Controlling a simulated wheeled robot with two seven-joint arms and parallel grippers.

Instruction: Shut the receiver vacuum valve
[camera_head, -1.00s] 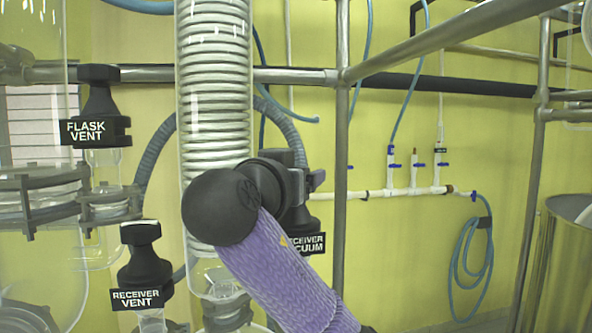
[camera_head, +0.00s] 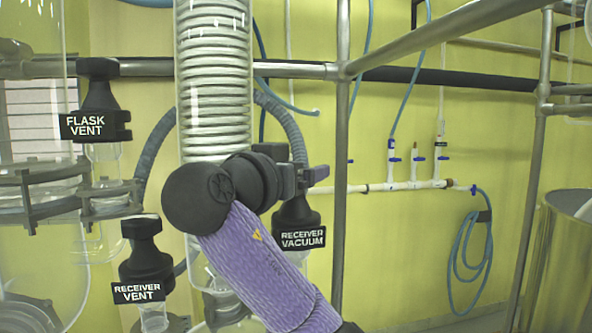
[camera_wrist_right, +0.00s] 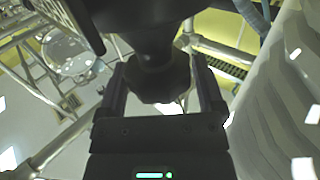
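The receiver vacuum valve (camera_head: 295,213) has a black body and a label reading RECEIVER VACUUM, and it stands right of the coiled glass column in the head view. My right gripper (camera_head: 305,177) is at the top of this valve and hides most of its knob. In the right wrist view the dark knob (camera_wrist_right: 160,78) sits between the two fingers of my right gripper (camera_wrist_right: 162,88). The fingers are wide apart, near the edges of the gripper body. Firm contact with the knob is not clear. My left gripper is not in view.
The flask vent valve (camera_head: 98,98) and receiver vent valve (camera_head: 146,262) stand at left. The coiled glass column (camera_head: 214,90) is behind my right arm. A metal frame post (camera_head: 341,130) stands right of the vacuum valve. White piping with blue taps (camera_head: 405,186) runs along the wall.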

